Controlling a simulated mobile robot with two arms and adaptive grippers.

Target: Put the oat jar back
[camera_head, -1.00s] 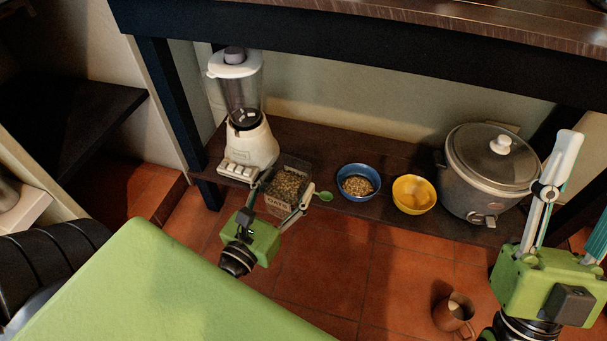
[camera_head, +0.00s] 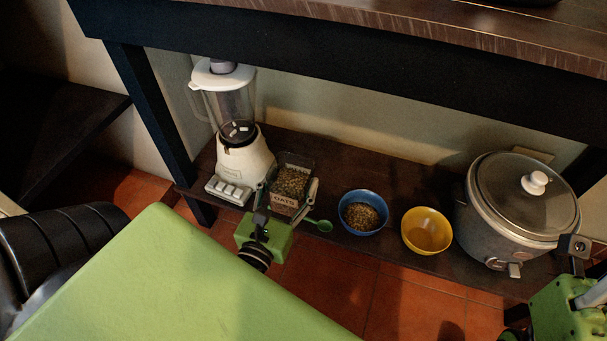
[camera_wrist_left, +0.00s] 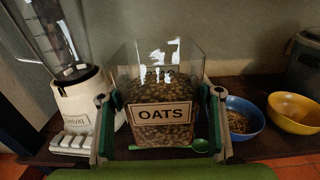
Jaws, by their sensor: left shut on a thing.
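The oat jar (camera_head: 291,183), a clear square container of grains with an OATS label, is upright at the low dark shelf, between the blender and the blue bowl. My left gripper (camera_head: 289,190) is shut on it, one finger on each side. In the left wrist view the oat jar (camera_wrist_left: 160,110) fills the middle between the fingers, its label facing me. I cannot tell whether its base touches the shelf. My right gripper (camera_head: 578,262) is only partly in view at the lower right edge, and its jaw state is unclear.
The white blender (camera_head: 240,160) stands close left of the jar. A green spoon (camera_head: 322,225), a blue bowl (camera_head: 361,222) of grains, a yellow bowl (camera_head: 426,240) and a grey cooker (camera_head: 505,220) are to the right. The thick tabletop (camera_head: 330,50) overhangs the shelf (camera_head: 400,180).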

